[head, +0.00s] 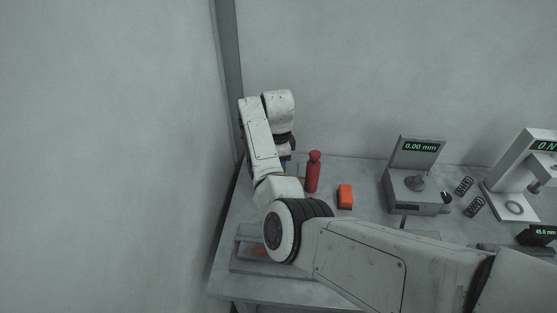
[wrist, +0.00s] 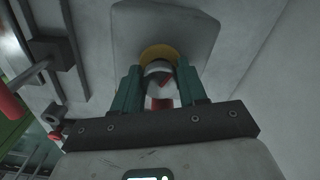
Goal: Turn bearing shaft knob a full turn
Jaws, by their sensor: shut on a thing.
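In the wrist view the bearing shaft knob (wrist: 158,68) is a pale round piece with a dark red mark. It sits in front of a brass-coloured ring (wrist: 157,51) on a grey rounded housing (wrist: 180,22). My gripper (wrist: 160,84) has its two teal fingers on either side of the knob and is shut on it. A red and white part shows between the fingers below the knob. In the head view my arm hides the knob and most of my gripper.
On the table (head: 225,278) stand a red bottle (head: 313,172), an orange block (head: 345,196), a gauge reading 0.00 mm (head: 418,147), dark springs (head: 464,186) and a white press stand (head: 515,172). A grey fixture (head: 246,250) lies at the front left. Walls rise behind and left.

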